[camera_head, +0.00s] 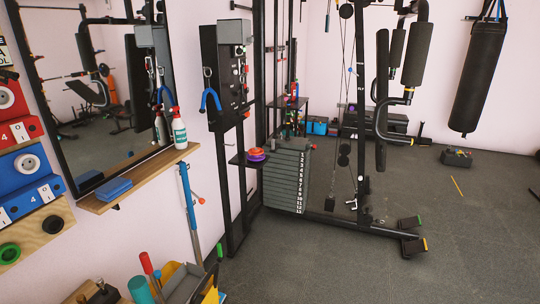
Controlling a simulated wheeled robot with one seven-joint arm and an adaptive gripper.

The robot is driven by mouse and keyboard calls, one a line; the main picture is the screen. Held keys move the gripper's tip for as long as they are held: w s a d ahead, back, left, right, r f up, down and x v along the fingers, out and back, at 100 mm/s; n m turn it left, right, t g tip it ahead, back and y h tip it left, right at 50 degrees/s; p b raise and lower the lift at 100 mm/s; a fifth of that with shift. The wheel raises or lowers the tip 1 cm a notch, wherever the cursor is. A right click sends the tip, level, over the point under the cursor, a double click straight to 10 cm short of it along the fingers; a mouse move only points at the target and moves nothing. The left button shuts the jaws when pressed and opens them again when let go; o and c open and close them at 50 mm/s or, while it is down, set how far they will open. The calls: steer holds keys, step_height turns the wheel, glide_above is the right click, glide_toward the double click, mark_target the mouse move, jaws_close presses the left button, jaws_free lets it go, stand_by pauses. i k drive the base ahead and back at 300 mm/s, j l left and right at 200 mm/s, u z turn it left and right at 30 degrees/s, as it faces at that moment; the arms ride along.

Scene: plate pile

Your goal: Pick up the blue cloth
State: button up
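A folded blue cloth (114,188) lies flat on a narrow wooden shelf (150,172) under the wall mirror, at the left of the head view. It rests near the shelf's left end. Its top and front side are in sight, and nothing covers it. My gripper is not in view.
A white bottle (179,131) stands at the shelf's right end. A weight machine (287,176) stands right of the shelf. Grey floor (330,265) is clear at the front right.

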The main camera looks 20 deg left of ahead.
mark_target(110, 190)
steer(key=i+u, duration=0.15)
steer(key=i, duration=0.4)
steer(key=i+l+u, duration=0.15)
steer(key=i, duration=0.4)
steer(key=i+u, duration=0.15)
steer(key=i, duration=0.45)
steer(key=i+u, duration=0.25)
steer(key=u, duration=0.2)
steer(key=i+l+u, duration=0.15)
steer(key=i+u, duration=0.15)
steer(key=u, duration=0.15)
steer(key=i+l+u, duration=0.2)
steer(key=u, duration=0.25)
steer(key=i+l+u, duration=0.25)
steer(key=u, duration=0.2)
steer(key=i+l+u, duration=0.25)
steer(key=u, duration=0.25)
steer(key=i+l+u, duration=0.25)
steer(key=u, duration=0.25)
steer(key=i+l+u, duration=0.1)
steer(key=l+u, duration=0.35)
